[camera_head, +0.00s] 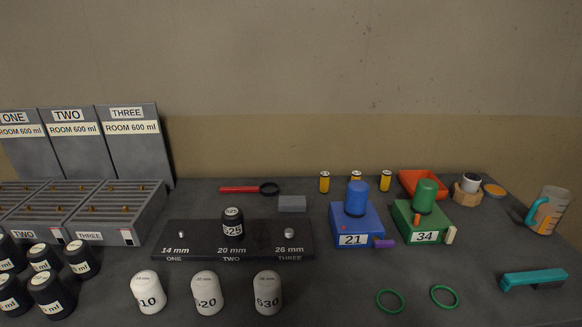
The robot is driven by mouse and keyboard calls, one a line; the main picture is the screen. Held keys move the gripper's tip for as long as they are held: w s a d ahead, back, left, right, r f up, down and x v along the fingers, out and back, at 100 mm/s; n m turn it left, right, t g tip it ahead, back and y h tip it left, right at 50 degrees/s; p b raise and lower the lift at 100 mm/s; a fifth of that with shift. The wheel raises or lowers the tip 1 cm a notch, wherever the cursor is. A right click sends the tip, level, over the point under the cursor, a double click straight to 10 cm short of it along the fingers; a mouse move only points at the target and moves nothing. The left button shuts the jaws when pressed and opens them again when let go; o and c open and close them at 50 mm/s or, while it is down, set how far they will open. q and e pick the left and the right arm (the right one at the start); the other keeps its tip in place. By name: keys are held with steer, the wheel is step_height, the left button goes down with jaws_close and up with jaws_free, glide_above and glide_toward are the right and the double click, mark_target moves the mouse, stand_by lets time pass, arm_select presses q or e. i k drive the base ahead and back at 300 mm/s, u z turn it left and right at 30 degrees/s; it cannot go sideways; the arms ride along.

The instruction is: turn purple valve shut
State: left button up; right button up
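A purple valve handle (384,243) sticks out to the right at the lower right front of a blue box (357,222) labelled 21. The handle looks roughly level, pointing right. A blue cylinder (357,198) stands on top of the blue box. Beside it to the right is a green box (425,222) labelled 34, with a green cylinder (425,196) on top and a cream handle (450,235) at its right side. Neither of my grippers is in view.
A dark rack (190,243) with a black S25 weight (233,227) stands left of the boxes. White weights (207,292), green rings (390,300) and a teal tool (533,280) lie in front. A measuring jug (548,210) stands far right. Table directly before the blue box is clear.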

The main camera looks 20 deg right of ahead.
mark_target(377, 242)
steer(key=u, duration=0.85)
steer(key=k, duration=0.9)
steer(key=z, duration=1)
steer(key=i, duration=0.5)
